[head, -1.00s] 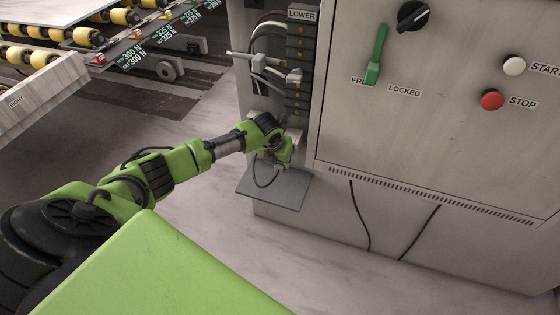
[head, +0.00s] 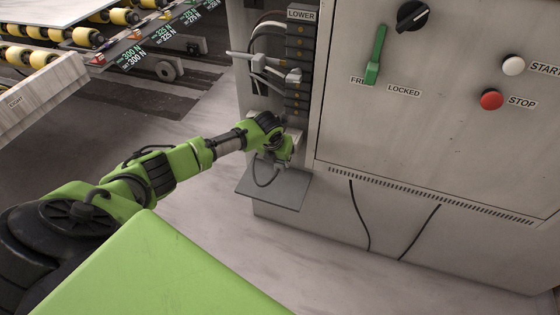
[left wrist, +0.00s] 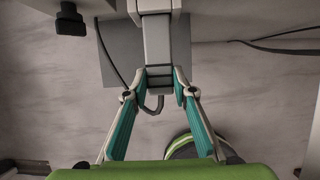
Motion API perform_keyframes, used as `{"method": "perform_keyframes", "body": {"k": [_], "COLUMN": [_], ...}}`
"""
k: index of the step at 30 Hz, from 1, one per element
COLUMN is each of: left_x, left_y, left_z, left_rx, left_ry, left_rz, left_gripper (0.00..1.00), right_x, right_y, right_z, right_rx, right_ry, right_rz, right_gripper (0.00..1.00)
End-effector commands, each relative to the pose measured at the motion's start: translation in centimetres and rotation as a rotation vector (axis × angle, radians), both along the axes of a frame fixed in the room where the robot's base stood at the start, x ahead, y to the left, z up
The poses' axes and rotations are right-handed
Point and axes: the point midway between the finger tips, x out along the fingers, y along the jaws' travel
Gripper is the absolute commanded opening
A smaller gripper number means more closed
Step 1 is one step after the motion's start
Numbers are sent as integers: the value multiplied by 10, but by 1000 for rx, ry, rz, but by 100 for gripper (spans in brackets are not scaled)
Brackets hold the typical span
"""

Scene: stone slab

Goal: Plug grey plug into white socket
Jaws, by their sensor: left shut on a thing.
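My left gripper (head: 284,150) is at the lower end of the dark socket strip (head: 300,62), under the LOWER label. In the left wrist view, my left gripper (left wrist: 159,76) is shut on the grey plug (left wrist: 158,45), with teal pads on both sides. Its cable loops below it. The plug's far end runs toward the top of the picture, and I cannot tell whether it touches a socket. In the head view the gripper mostly hides the plug. I cannot make out a white socket for certain. My right gripper is not in view.
Pale plugs and cables (head: 262,62) stick out of the strip above my gripper. A grey shelf (head: 272,190) lies below it. The cabinet front with a green lever (head: 375,55) and a red STOP button (head: 492,100) is to the right. Rollers stand at upper left.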

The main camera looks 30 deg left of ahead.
Motion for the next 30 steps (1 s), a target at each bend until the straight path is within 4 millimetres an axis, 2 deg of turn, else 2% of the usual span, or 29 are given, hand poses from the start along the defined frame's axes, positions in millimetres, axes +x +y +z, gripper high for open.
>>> {"method": "perform_keyframes", "body": {"k": [30], "left_x": [9], "left_y": [2], "left_z": [1], "left_rx": [0], "left_ry": [-2], "left_rz": [0], "left_gripper": [0], "right_x": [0], "right_y": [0], "right_z": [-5], "right_rx": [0], "right_ry": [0], "right_rz": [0], "right_gripper": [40]}}
